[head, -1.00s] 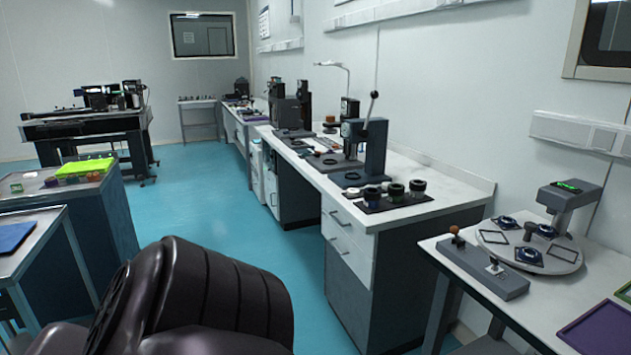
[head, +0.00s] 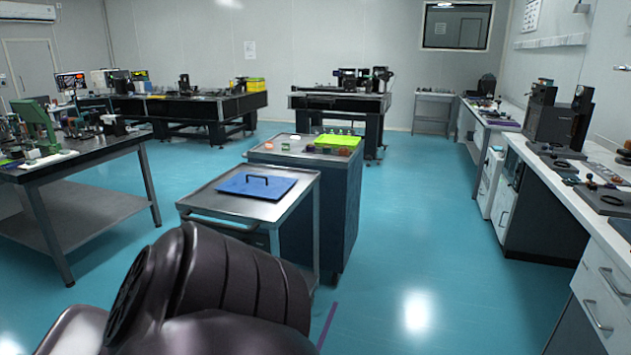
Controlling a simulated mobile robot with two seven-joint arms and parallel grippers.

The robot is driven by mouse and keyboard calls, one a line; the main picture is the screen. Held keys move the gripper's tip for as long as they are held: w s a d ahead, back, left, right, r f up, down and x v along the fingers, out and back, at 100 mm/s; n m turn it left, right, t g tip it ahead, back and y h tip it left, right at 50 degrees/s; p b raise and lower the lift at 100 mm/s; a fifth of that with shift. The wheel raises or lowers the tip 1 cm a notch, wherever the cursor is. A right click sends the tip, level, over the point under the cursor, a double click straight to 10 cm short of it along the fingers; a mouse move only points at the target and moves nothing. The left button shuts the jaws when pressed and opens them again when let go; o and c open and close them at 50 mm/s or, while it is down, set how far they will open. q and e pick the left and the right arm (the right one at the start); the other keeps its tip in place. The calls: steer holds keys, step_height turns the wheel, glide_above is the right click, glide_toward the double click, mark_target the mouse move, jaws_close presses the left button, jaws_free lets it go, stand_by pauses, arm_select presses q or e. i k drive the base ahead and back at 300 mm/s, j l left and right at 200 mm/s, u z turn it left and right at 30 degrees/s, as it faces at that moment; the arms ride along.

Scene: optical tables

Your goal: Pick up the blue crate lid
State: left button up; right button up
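The blue crate lid (head: 258,187) is a flat blue panel with a dark raised handle. It lies flat on the top of a grey metal cart (head: 220,204), ahead and a little left of the middle of the head view. Nothing touches it. A dark part of my own body fills the bottom of the view, in front of the cart. Neither of my grippers shows.
A cabinet (head: 345,205) with a lime-green tray (head: 338,141) stands right behind the cart. A workbench (head: 75,165) with equipment is at left. A long white counter (head: 600,200) runs along the right. Open blue floor (head: 420,230) lies between cabinet and counter.

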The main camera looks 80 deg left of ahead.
mark_target(258, 185)
steer(key=k+j+u, duration=0.15)
steer(key=u, duration=0.35)
steer(key=j+u, duration=1.35)
steer(key=j, duration=0.25)
steer(key=i+j+u, duration=0.2)
steer(key=j, duration=0.75)
steer(key=i+j+u, duration=0.1)
steer(key=j, duration=0.3)
